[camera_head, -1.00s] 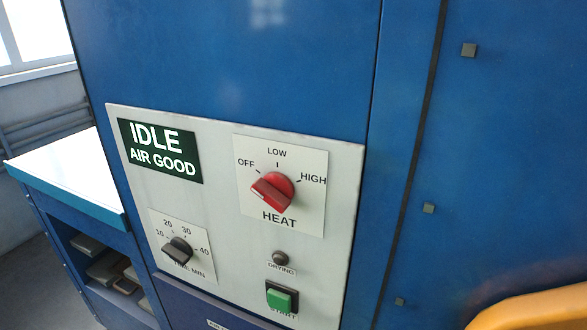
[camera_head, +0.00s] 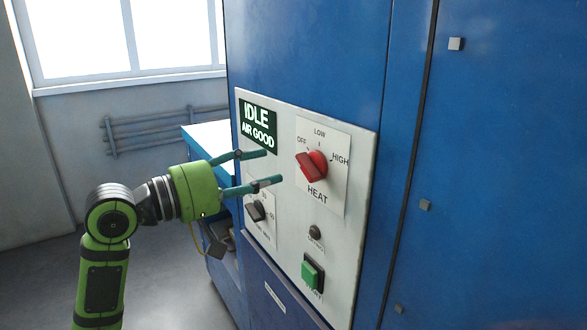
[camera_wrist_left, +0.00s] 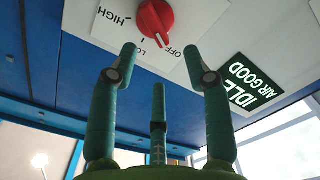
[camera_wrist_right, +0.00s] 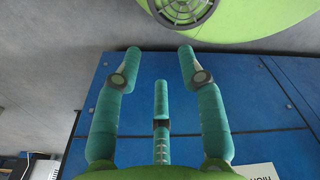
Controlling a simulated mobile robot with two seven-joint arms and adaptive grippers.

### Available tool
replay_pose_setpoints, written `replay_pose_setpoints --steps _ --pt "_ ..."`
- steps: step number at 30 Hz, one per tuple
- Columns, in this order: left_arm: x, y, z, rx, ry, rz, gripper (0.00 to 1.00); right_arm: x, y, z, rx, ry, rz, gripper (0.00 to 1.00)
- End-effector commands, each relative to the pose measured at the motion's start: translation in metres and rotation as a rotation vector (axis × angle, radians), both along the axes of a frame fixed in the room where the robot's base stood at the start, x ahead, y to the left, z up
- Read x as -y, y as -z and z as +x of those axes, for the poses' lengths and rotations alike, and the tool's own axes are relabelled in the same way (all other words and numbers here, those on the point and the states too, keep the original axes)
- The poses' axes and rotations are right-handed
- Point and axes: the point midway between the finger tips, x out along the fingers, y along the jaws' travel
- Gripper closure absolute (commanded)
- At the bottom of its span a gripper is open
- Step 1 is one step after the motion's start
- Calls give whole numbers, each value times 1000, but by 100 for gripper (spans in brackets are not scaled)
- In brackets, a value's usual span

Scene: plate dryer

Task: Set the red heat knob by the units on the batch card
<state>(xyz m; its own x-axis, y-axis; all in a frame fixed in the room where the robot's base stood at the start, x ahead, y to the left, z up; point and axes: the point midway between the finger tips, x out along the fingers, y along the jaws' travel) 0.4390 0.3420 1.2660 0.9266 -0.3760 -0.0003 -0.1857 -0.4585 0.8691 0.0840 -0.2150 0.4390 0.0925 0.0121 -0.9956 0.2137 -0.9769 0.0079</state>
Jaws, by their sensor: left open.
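The red heat knob (camera_head: 311,166) sits on the white control panel with OFF, LOW and HIGH printed around it. I see no batch card in these frames.
The display (camera_head: 258,128) reads IDLE, AIR GOOD. A black time knob (camera_head: 256,211), a small dark drying lamp (camera_head: 315,232) and a green start button (camera_head: 312,272) are on the same panel. A white-topped blue bench (camera_head: 205,139) stands behind my left gripper.

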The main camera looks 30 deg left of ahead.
Motion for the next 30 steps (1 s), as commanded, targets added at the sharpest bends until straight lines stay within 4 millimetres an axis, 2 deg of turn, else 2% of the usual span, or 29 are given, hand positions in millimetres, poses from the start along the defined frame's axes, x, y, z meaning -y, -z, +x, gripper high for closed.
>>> replay_pose_setpoints --steps 5,15,26,27,29,30 --pt "11 -6 13 4 11 2 51 -3 -11 1 1 -1 3 60" --pt "27 -5 55 4 8 1 51 11 -30 1 2 1 -14 60" --pt "30 -2 61 4 7 4 51 11 -30 1 1 2 -15 60" --pt "30 -2 61 4 7 4 67 11 -30 1 1 2 -15 60" --pt "30 -2 61 4 7 4 91 11 -30 1 1 2 -14 60" --pt "30 -2 61 4 7 4 100 11 -30 1 1 2 -14 60"
